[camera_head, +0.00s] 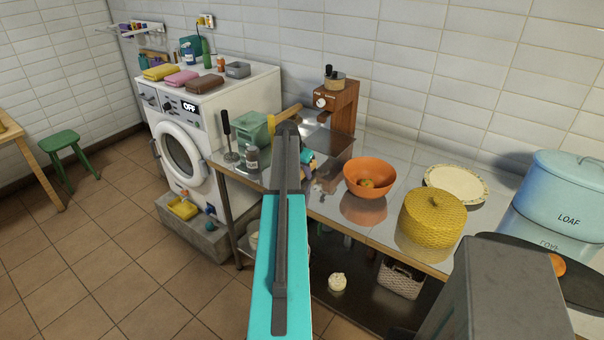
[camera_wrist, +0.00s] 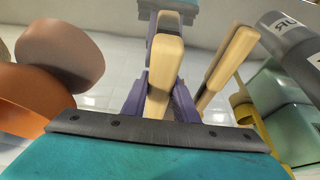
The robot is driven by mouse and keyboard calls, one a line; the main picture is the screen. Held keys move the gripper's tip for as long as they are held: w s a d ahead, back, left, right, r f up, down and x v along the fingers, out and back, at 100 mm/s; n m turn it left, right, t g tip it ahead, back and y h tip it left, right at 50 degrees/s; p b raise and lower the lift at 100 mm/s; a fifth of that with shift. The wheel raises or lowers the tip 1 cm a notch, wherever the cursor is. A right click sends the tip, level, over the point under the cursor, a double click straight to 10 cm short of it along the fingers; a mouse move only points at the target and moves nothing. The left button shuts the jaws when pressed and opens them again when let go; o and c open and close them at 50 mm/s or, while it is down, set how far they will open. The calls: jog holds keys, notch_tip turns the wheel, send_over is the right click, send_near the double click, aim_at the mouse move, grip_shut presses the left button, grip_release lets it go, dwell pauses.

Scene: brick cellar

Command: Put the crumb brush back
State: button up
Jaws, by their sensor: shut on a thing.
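My gripper (camera_head: 308,160) is over the steel worktop (camera_head: 400,172), left of the orange bowl, and partly hidden behind my arm. In the wrist view its purple fingers (camera_wrist: 160,98) are shut on a pale wooden handle (camera_wrist: 164,65), which appears to be the crumb brush's. The brush's bristles cannot be made out clearly. A second wooden piece (camera_wrist: 228,62) stands apart, right of the fingers. A wooden piece (camera_head: 288,112) also shows behind my arm in the head view, close to a yellow item (camera_head: 271,123).
The orange bowl (camera_head: 370,172), yellow woven cover (camera_head: 432,220), plate (camera_head: 457,183) and blue bread bin (camera_head: 555,200) stand to the right. A wooden grinder (camera_head: 339,105) stands behind. A mint box (camera_head: 256,130) and jar (camera_head: 252,157) stand left, near the washing machine (camera_head: 180,150).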

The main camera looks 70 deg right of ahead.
jog(key=shift+f, duration=0.2)
jog(key=o, duration=1)
jog(key=shift+o, duration=0.2)
jog(key=shift+r, duration=0.15)
jog(key=shift+r, duration=0.15)
jog(key=shift+b+v, duration=1.5)
jog(key=shift+v, duration=4.4)
